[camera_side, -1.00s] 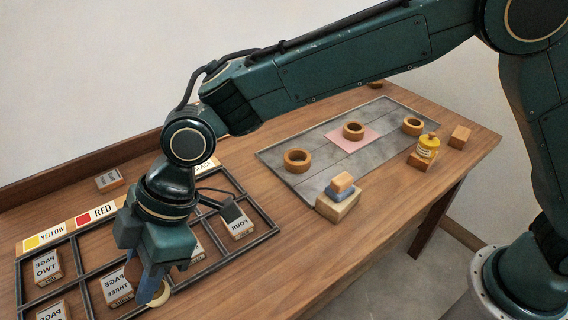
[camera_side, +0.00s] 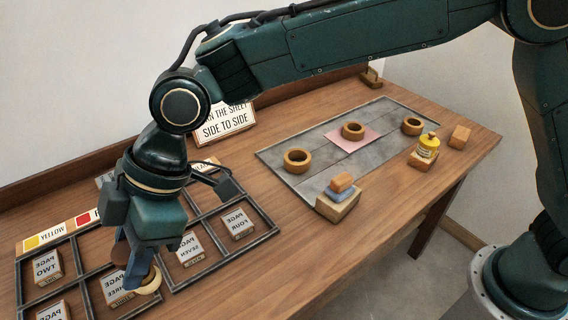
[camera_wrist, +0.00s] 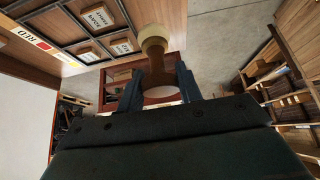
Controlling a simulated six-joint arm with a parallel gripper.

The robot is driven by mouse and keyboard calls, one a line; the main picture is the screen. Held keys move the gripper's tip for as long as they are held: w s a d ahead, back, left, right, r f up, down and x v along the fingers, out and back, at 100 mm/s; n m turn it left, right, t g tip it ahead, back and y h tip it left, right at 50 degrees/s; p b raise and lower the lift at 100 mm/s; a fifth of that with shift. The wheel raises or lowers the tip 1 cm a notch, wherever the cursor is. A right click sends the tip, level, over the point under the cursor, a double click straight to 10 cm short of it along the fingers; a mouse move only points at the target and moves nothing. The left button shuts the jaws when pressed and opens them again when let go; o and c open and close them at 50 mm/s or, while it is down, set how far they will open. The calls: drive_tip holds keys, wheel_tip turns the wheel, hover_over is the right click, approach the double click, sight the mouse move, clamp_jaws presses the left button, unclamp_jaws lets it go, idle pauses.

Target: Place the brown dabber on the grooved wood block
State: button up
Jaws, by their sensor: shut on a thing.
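My gripper (camera_side: 137,268) is shut on the brown dabber, above the framed rack at the left of the table. The dabber's pale round end (camera_side: 150,282) shows below the fingers in the side view, with some brown beside it. In the wrist view the brown dabber (camera_wrist: 156,60) stands between my fingers (camera_wrist: 158,88), its pale end pointing away from me. A small wood block (camera_side: 460,136) lies bare at the right. Another wood piece (camera_side: 372,77) stands at the back edge, with an uneven top. I cannot make out a groove for certain on either.
The rack (camera_side: 265,225) holds several page blocks. A grey slab (camera_side: 310,185) carries wooden rings (camera_side: 297,160) and a pink sheet (camera_side: 362,143). A sign (camera_side: 225,122) stands behind.

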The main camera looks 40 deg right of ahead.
drive_tip(key=w+d+m+t+h, duration=0.3)
drive_tip(key=w+d+m, duration=0.5)
drive_tip(key=w+d, duration=1.15)
drive_tip(key=w+d+r+m+t+h, duration=0.15)
drive_tip(key=w+d+m, duration=0.25)
drive_tip(key=d, duration=1)
drive_tip(key=w+d+m+t+h, duration=0.1)
drive_tip(key=w+d+m+t, duration=0.3)
drive_tip(key=d, duration=1)
drive_tip(key=s+d+r+m+g+h, duration=0.15)
drive_tip(key=s+d+m, duration=0.3)
drive_tip(key=d, duration=0.95)
drive_tip(key=s+d+m+g+h, duration=0.25)
drive_tip(key=d+m, duration=0.25)
drive_tip(key=d, duration=0.9)
drive_tip(key=s+d+r+m+g+h, duration=0.1)
drive_tip(key=s+d+m+g+h, duration=0.2)
drive_tip(key=s+d+m, duration=0.5)
drive_tip(key=s+d, duration=1.2)
drive_tip(key=d, duration=0.2)
drive_tip(key=shift+s+d+r+m, duration=0.15)
drive_tip(key=shift+s+d+m, duration=0.1)
drive_tip(key=shift+s+m, duration=0.1)
